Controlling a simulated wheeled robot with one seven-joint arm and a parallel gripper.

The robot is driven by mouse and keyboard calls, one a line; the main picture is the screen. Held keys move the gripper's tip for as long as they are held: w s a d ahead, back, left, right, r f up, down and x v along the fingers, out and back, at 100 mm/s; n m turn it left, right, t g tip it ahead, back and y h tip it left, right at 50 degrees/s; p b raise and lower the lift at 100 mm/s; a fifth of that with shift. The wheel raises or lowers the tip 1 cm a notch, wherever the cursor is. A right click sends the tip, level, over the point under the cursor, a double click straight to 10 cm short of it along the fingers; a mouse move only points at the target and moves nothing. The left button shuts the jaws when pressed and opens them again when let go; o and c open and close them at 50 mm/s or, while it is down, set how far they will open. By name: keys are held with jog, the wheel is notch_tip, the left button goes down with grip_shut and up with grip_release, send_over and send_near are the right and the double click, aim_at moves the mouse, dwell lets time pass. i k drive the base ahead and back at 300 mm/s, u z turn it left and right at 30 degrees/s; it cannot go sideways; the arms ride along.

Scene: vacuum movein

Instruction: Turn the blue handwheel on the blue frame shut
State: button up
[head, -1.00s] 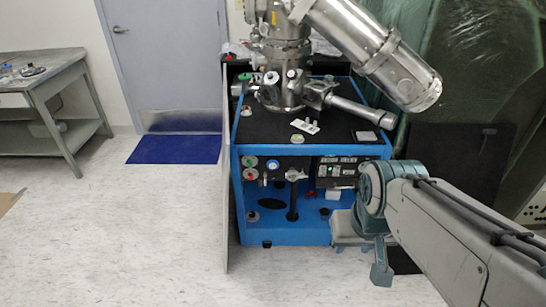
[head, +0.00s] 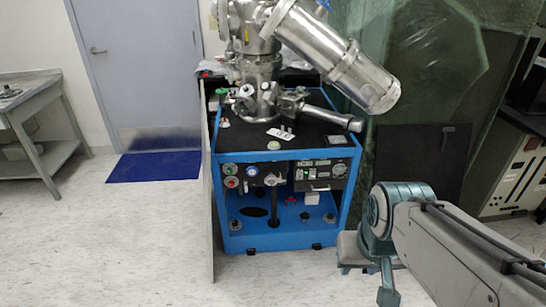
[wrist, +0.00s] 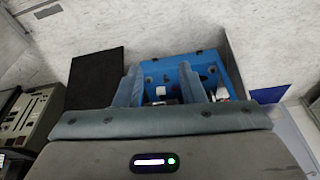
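The blue frame (head: 300,236) stands upright on the floor at the middle of the head view, with a dark front panel of dials and knobs. A small blue knob (head: 252,170) shows on this panel; I cannot tell whether it is the handwheel. Another blue part (head: 324,5) is cut off at the top edge, above the steel vessel. In the wrist view the blue frame (wrist: 207,62) shows inverted, beyond the fingers. My gripper (wrist: 159,72) is open, its two teal fingers apart with nothing gripped. It appears clear of the frame.
A steel vessel (head: 340,62) with side tubes rises above the frame's black top. A thin panel (head: 207,215) stands along its left side. Green sheeting (head: 430,60) hangs behind, and an instrument rack (head: 520,165) stands right. A workbench (head: 30,105) is far left. Floor before the frame is clear.

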aim_at(251, 171)
jog(key=z, duration=0.3)
jog(key=i, duration=1)
jog(key=u, duration=0.05)
